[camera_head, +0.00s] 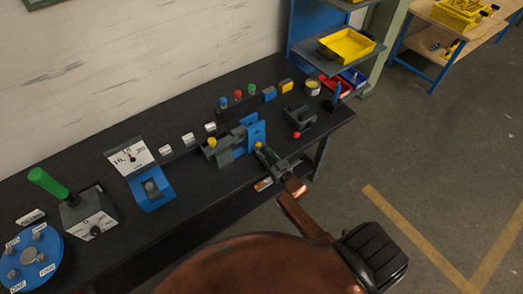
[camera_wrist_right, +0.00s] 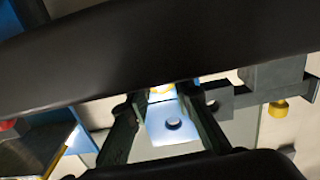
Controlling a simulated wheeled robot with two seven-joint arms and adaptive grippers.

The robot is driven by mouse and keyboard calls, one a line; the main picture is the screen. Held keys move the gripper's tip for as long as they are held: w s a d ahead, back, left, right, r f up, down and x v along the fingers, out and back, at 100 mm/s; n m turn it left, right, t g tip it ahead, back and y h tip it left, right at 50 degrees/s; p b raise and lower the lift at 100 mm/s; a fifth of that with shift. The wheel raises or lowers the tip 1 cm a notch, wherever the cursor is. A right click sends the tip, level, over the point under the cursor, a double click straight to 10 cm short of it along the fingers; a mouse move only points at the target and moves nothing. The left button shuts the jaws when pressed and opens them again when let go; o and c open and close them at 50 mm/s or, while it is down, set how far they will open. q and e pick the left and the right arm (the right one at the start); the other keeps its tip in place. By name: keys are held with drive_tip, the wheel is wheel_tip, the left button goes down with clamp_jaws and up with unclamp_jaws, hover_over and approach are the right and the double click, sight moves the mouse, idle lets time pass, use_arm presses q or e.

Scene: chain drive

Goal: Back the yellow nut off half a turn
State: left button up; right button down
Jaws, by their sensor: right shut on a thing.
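The yellow nut (camera_head: 258,145) sits at the front of an upright blue plate (camera_head: 256,132) on the dark bench. My right gripper (camera_head: 262,151) reaches in from the lower right and is shut on it. In the right wrist view, a bright yellow part of the nut (camera_wrist_right: 161,92) shows between the two fingers (camera_wrist_right: 163,100), mostly hidden by a dark bar across the picture. The blue plate, with a round hole, shows below it (camera_wrist_right: 157,136). My left gripper is not in view.
A second yellow knob (camera_head: 212,142) sits on the grey block left of the blue plate. A dark bracket (camera_head: 299,117) and a red ball (camera_head: 296,135) lie to the right. A dial sign (camera_head: 130,156) and a green-handled lever (camera_head: 48,182) stand at the left.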

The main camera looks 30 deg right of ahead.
drive_tip(key=n, duration=0.2)
drive_tip(key=n+b, duration=0.1)
drive_tip(key=n, duration=0.2)
drive_tip(key=shift+w+r+n, duration=0.1)
drive_tip(key=shift+r+n, duration=0.1)
drive_tip(key=shift+n, duration=0.1)
idle(0.5)
drive_tip(key=c, duration=2.2)
unclamp_jaws()
drive_tip(key=o, duration=0.5)
drive_tip(key=shift+w+f, duration=0.1)
drive_tip(key=shift+d, duration=0.1)
drive_tip(key=shift+s+f, duration=0.1)
drive_tip(key=shift+s, duration=0.2)
drive_tip(key=s, duration=0.7)
drive_tip(key=s+d, duration=0.1)
drive_tip(key=s, duration=0.3)
drive_tip(key=shift+s, duration=0.35)
drive_tip(key=shift+a, duration=0.1)
